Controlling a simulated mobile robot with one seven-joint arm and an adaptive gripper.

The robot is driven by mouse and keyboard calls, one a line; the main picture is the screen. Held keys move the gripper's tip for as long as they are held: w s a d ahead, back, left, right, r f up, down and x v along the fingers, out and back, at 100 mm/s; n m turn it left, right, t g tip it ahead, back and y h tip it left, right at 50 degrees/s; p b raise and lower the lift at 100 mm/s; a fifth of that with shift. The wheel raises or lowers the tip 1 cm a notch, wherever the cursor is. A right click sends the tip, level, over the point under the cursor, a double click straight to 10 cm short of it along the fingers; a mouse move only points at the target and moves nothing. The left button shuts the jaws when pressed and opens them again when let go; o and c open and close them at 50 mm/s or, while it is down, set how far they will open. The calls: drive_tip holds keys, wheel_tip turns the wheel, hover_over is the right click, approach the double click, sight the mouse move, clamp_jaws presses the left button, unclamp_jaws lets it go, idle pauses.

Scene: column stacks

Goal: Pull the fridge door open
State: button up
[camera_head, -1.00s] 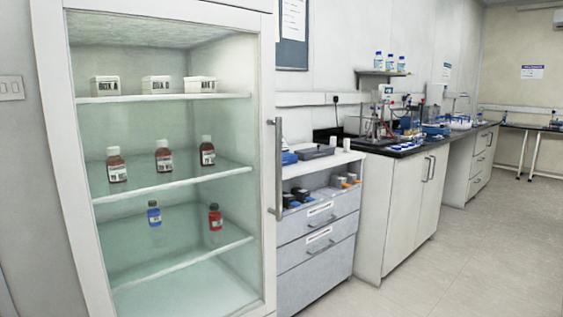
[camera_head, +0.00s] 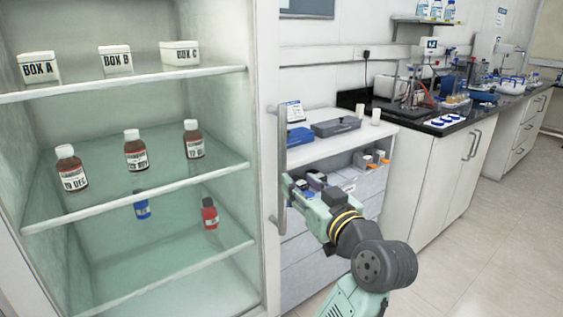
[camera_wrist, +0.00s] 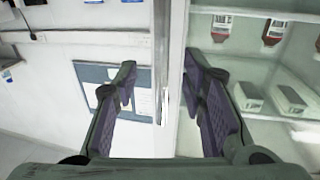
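The white fridge has a glass door (camera_head: 262,120) that looks shut. Its long grey vertical handle (camera_head: 281,140) is on the door's right side. My gripper (camera_head: 290,188) is at the handle's lower half in the head view, its fingertips close to the bar. In the wrist view my gripper (camera_wrist: 165,95) is open, with its two dark finger pads apart. The white door edge (camera_wrist: 176,60) runs upright between them in the picture.
Behind the glass are white boxes (camera_head: 115,60), brown bottles (camera_head: 136,155), a blue bottle (camera_head: 141,208) and a red bottle (camera_head: 209,216). A drawer cabinet (camera_head: 335,225) stands right of the fridge, close behind my arm. The floor (camera_head: 470,240) at the right is clear.

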sight(284, 168)
drive_tip(key=p+x, duration=0.2)
drive_tip(key=x, duration=0.7)
drive_tip(key=shift+w+a, duration=0.15)
drive_tip(key=shift+a, duration=0.05)
clamp_jaws()
idle(0.5)
